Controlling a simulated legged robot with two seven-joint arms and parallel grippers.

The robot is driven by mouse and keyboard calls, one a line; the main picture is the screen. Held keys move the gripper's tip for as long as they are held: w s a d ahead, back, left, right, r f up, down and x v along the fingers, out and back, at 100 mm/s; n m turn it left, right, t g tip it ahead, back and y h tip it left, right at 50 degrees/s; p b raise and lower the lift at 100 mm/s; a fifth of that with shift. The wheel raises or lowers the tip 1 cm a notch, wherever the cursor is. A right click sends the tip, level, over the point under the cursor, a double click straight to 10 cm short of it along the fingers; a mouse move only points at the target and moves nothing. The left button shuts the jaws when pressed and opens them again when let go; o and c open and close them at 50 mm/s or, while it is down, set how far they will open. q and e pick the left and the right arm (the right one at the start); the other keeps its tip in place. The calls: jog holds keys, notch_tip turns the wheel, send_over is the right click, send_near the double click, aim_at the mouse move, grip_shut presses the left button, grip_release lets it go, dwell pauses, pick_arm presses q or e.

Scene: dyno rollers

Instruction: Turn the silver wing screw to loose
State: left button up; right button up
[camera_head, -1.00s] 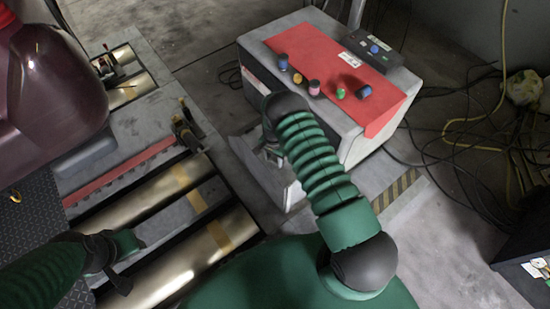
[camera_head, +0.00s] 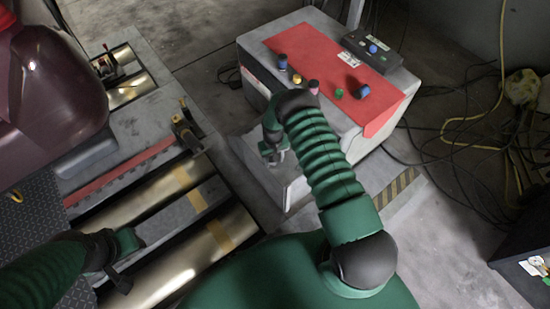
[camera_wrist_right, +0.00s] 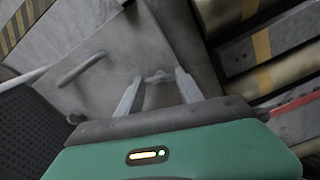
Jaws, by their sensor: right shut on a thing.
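The grey machine box (camera_head: 262,172) stands right of the rollers, with a sloped grey lower panel at its front. My right gripper (camera_head: 272,157) is over that panel. In the right wrist view, the tips of my right gripper (camera_wrist_right: 159,77) close on the small silver wing screw (camera_wrist_right: 157,74), one finger on each side of it. The screw is mostly hidden by the arm in the head view. I cannot tell its turned angle. My left gripper (camera_head: 118,272) is low at the left above the rollers, and its jaws are not clear.
A curved handle (camera_wrist_right: 80,70) lies near the screw. Brass rollers (camera_head: 150,193) and a dark red car (camera_head: 45,85) are at left. Cables (camera_head: 450,130) lie at right.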

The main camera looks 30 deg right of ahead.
aim_at(275, 164)
jog(key=shift+s+d+f+n, duration=0.1)
jog(key=shift+s+n, duration=0.1)
jog(key=shift+n, duration=0.5)
jog(key=shift+s+f+n, duration=0.1)
jog(key=shift+s+n, duration=0.05)
jog(key=shift+n, duration=0.55)
jog(key=o, duration=1.1)
jog(key=shift+c, duration=0.2)
jog(key=o, duration=0.3)
jog(key=shift+w, duration=0.15)
jog(key=shift+r, duration=0.1)
jog(key=shift+w+r, duration=0.1)
jog(key=shift+r, duration=0.05)
jog(key=r+p, duration=0.2)
jog(key=r, duration=0.6)
jog(key=r+p, duration=0.3)
jog(key=r, duration=0.5)
jog(key=shift+s+r+p, duration=0.2)
jog(key=shift+r+p, duration=0.1)
jog(key=shift+r, duration=0.05)
